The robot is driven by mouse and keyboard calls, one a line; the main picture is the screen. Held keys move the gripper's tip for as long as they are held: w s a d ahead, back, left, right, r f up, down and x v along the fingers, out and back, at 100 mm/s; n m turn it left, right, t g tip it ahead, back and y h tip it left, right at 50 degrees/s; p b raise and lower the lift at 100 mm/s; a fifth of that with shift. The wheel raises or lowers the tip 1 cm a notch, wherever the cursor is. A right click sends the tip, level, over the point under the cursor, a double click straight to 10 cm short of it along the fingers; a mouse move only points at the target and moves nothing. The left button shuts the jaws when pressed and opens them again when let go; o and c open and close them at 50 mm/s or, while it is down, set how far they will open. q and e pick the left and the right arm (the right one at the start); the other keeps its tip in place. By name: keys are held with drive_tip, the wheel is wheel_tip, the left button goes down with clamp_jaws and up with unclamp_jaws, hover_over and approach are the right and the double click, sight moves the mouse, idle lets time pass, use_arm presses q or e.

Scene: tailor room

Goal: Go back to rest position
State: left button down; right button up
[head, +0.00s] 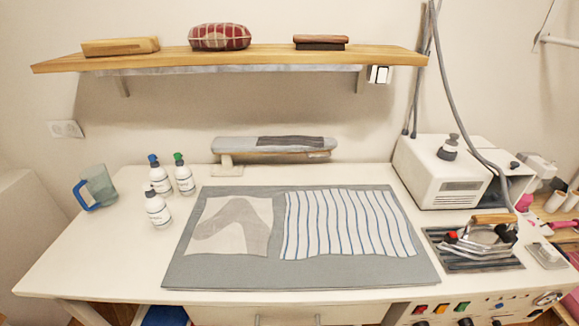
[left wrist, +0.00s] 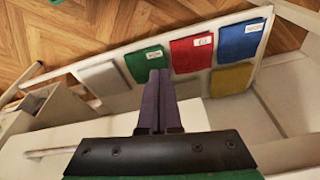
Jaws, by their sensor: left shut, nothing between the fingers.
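My left gripper (left wrist: 158,100) shows in the left wrist view, with its two dark fingers pressed together and nothing between them. It hangs over a pale ledge with folded cloths, apart from them as far as I can tell. Neither gripper shows in the head view. My right gripper is in no view.
The white table (head: 120,262) carries a grey mat (head: 300,275) with a striped cloth (head: 345,225). Several bottles (head: 157,210), a blue-handled jug (head: 98,187) and an iron (head: 485,235) stand around it. A wooden shelf (head: 260,56) hangs above. Folded cloths include a red one (left wrist: 192,52).

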use_arm(q)
drive_tip(key=s+f+g, duration=0.1)
drive_tip(key=s+f, duration=0.2)
drive_tip(key=f, duration=0.5)
drive_tip(key=s+f, duration=0.3)
drive_tip(key=f, duration=0.4)
drive_tip(key=s+a+f+g, duration=0.1)
drive_tip(key=s+a+f, duration=0.2)
drive_tip(key=s+f, duration=0.7)
drive_tip(key=s, duration=0.4)
drive_tip(key=shift+a, duration=0.15)
drive_tip(key=shift+a, duration=0.15)
